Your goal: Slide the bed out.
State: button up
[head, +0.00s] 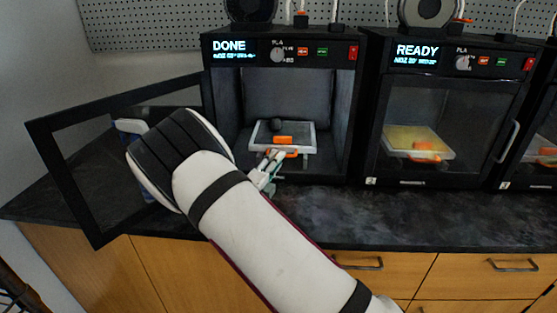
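The bed (296,136) is a light grey plate inside the left 3D printer (282,52), whose display reads DONE. A small dark round object and an orange block (283,140) sit on the bed. An orange tab (291,154) shows at the bed's front edge. My gripper (276,156) is at that front edge, at the left side of the tab. The fingers are small and partly hidden by my arm, so I cannot tell whether they touch the tab or are open or shut.
The left printer's door (68,124) is swung wide open to the left, behind my arm. A second printer (438,110) reading READY stands to the right, its door shut. Dark countertop (400,215) is free in front of the printers, above wooden drawers (490,275).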

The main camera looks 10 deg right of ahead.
jog(key=shift+x, duration=1.05)
grip_shut()
jog(key=shift+s, duration=0.1)
jog(key=s+a+p, duration=0.2)
jog(key=s+p, duration=0.1)
jog(key=s, duration=0.4)
jog(key=s+a+p, duration=0.2)
jog(key=s+p, duration=0.1)
jog(key=s, duration=0.4)
jog(key=s+a+p, duration=0.3)
jog(key=s+p, duration=0.1)
jog(key=s, duration=0.4)
jog(key=shift+a, duration=0.1)
jog(key=shift+f, duration=0.1)
jog(key=shift+s, duration=0.1)
grip_release()
